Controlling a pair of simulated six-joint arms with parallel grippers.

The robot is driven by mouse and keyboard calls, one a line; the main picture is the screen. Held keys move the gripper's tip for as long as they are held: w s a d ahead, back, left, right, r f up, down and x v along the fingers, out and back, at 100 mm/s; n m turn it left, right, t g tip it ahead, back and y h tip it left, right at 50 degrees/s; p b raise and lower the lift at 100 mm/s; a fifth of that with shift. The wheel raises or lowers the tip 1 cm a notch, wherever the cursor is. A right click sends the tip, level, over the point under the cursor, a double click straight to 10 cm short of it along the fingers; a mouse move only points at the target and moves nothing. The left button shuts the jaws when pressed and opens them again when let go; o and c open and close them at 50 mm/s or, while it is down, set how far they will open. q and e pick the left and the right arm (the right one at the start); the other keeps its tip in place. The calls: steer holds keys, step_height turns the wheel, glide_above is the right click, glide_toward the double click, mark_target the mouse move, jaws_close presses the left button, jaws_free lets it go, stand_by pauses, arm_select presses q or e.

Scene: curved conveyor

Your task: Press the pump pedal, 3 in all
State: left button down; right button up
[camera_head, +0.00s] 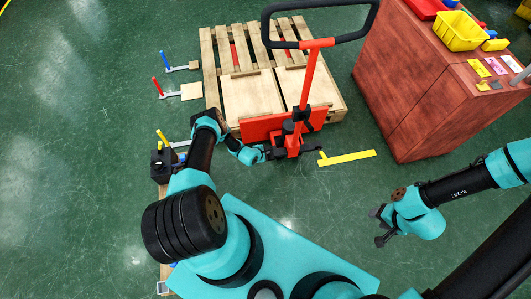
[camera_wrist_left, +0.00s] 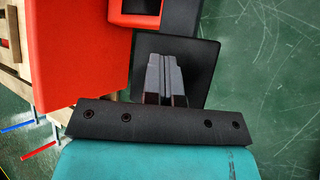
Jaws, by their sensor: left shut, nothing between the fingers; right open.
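The red pump truck (camera_head: 305,95) stands at the wooden pallet, its black loop handle (camera_head: 322,43) raised towards me. My left gripper (camera_head: 277,153) is low at the truck's base. In the left wrist view the shut, empty left fingers (camera_wrist_left: 165,68) lie over a square black plate (camera_wrist_left: 207,52), which looks like the pump pedal. I cannot tell whether they touch it. The plate is beside the truck's red body (camera_wrist_left: 90,55). In the head view the pedal is hard to make out beside the gripper. My right gripper (camera_head: 379,225) is open and empty over the floor at the right.
The pallet (camera_head: 210,65) carries flat wooden boxes (camera_head: 250,95). A reddish cabinet (camera_head: 425,90) stands at the right with a yellow bin (camera_head: 458,31) on top. Small levers (camera_head: 165,60) stand at the left.

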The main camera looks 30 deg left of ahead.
arm_select(q)
steer(key=shift+f, duration=0.75)
stand_by(0.8)
steer(key=shift+r, duration=1.95)
steer(key=shift+r, duration=2.55)
step_height(320, 180, up, 4)
steer(key=shift+f, duration=0.1)
stand_by(0.6)
steer(key=shift+f, duration=0.2)
